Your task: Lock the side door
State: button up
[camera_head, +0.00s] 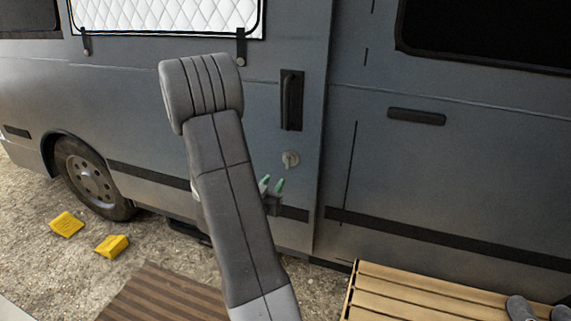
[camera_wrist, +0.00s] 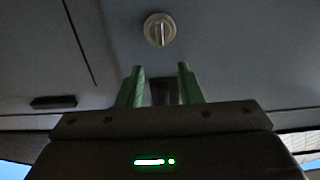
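The grey side door (camera_head: 300,215) of the van stands in front of me and appears closed, with a dark upright handle (camera_head: 291,100). Below the handle is a small round silver lock (camera_head: 290,159) with a raised bar. In the wrist view the lock (camera_wrist: 159,30) is beyond the fingertips, its bar close to upright. My gripper (camera_head: 271,184) has green fingers and is just below and left of the lock in the head view. In the wrist view my gripper (camera_wrist: 160,72) is open, with nothing between the fingers, apart from the lock.
A flush dark handle (camera_head: 416,116) is on the panel to the right. A slatted wooden bench (camera_head: 410,296) with grey shoes (camera_head: 520,308) stands at lower right. A striped mat (camera_head: 160,298) and yellow blocks (camera_head: 112,246) lie on the gravel at left. My arm covers part of the van side.

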aim_at(287, 161)
jog(key=p+x, duration=0.1)
jog(key=x, duration=1)
jog(key=shift+w, duration=0.2)
grip_shut()
